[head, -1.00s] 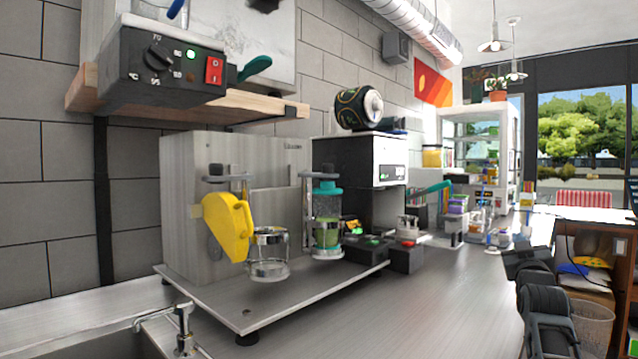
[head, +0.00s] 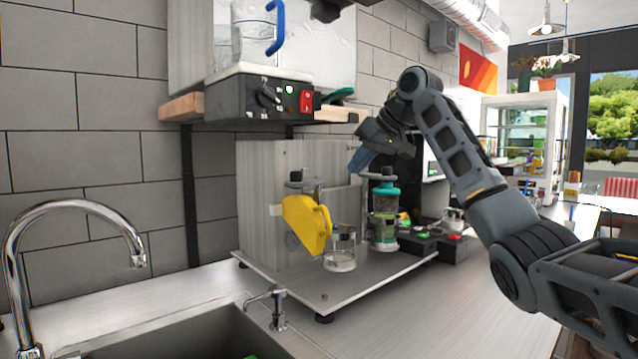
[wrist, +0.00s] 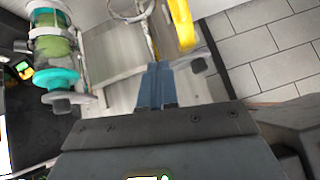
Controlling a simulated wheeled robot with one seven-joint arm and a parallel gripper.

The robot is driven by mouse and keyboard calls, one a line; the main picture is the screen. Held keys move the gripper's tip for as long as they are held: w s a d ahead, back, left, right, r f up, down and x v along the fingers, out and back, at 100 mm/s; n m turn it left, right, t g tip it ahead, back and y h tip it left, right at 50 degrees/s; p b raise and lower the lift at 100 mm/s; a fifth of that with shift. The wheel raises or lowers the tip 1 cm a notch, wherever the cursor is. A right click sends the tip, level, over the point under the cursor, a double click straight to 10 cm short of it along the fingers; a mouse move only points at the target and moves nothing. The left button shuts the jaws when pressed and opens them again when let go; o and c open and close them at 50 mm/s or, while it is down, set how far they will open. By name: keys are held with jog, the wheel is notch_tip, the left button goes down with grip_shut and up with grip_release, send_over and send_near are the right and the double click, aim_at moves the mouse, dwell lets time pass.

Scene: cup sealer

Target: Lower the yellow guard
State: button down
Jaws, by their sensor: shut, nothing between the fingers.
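The yellow guard (head: 307,223) is mounted on the left side of the cup sealer (head: 262,172), beside a clear cup (head: 341,247) in a metal ring. It slants down toward the cup, with its handle at the right. My gripper (head: 357,168) is up and to the right of the guard, apart from it, with its blue fingers together and empty. In the wrist view the fingers of my gripper (wrist: 157,82) point toward the sealer. The yellow guard (wrist: 183,25) shows at the upper right there, partly cut off by the frame.
A teal-topped container with green contents (head: 384,215) stands right of the cup, close below my gripper. A wooden shelf (head: 335,114) with a control box (head: 262,98) overhangs the sealer. A sink with a faucet (head: 70,205) lies at the left front.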

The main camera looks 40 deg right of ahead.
jog(key=a+r+g, duration=0.1)
jog(key=a, duration=0.3)
jog(key=p, duration=0.2)
send_near(307, 213)
jog(key=shift+w+d+f+n+g+y, duration=0.2)
jog(key=shift+w+d+f, duration=0.15)
jog(key=shift+f, duration=0.2)
jog(key=shift+w+d+f+n+g+y, duration=0.1)
jog(key=shift+w+d+f+n, duration=0.15)
jog(key=shift+f, duration=0.3)
jog(key=shift+f, duration=0.1)
